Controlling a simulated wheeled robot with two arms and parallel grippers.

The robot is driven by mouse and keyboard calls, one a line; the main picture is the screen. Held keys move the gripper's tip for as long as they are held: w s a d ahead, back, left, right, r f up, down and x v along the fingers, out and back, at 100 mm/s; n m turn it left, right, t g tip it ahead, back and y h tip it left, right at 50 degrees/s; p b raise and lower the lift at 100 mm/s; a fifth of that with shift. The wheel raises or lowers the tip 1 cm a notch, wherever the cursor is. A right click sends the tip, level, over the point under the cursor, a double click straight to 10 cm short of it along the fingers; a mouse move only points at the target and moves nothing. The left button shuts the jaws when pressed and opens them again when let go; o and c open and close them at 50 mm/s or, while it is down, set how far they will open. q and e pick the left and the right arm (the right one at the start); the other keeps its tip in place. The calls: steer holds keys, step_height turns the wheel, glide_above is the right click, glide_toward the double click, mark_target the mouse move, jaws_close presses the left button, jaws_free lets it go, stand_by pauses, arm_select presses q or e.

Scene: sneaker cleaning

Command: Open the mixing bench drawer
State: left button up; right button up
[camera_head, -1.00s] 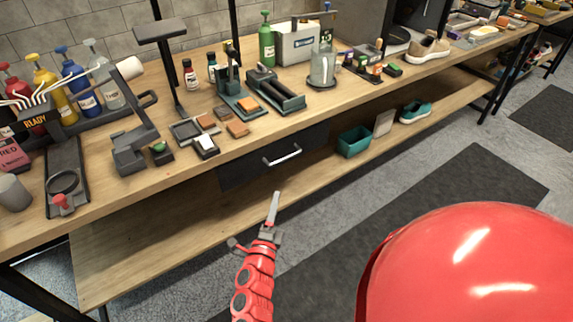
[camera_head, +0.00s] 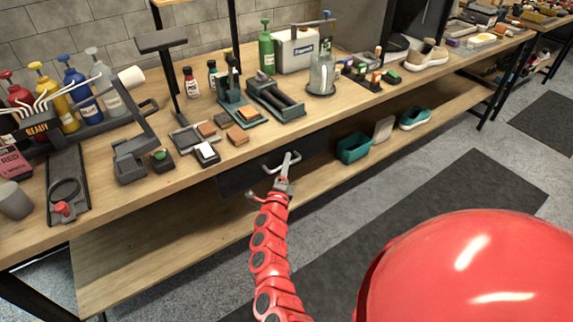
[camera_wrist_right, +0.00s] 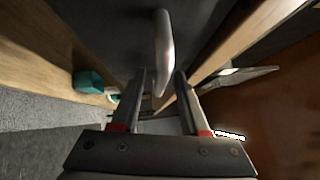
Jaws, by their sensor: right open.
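The mixing bench drawer (camera_head: 236,181) has a dark front under the wooden bench top and looks shut. Its silver bar handle (camera_head: 269,169) sits mid-front, partly hidden by my right gripper (camera_head: 287,163). The right gripper is at the handle, with its jaws open. In the right wrist view, the handle (camera_wrist_right: 163,45) runs lengthwise and its near end reaches between the two fingertips (camera_wrist_right: 160,76). Whether a finger touches it I cannot tell. My left gripper is not in view.
The bench top (camera_head: 205,188) holds bottles, a glass jar (camera_head: 322,73), brush blocks and a shoe (camera_head: 427,54). On the lower shelf (camera_head: 150,255) stand a teal bin (camera_head: 353,149) and a teal shoe (camera_head: 415,117). The floor in front is clear.

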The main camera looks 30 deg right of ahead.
jaws_close()
stand_by(1.5)
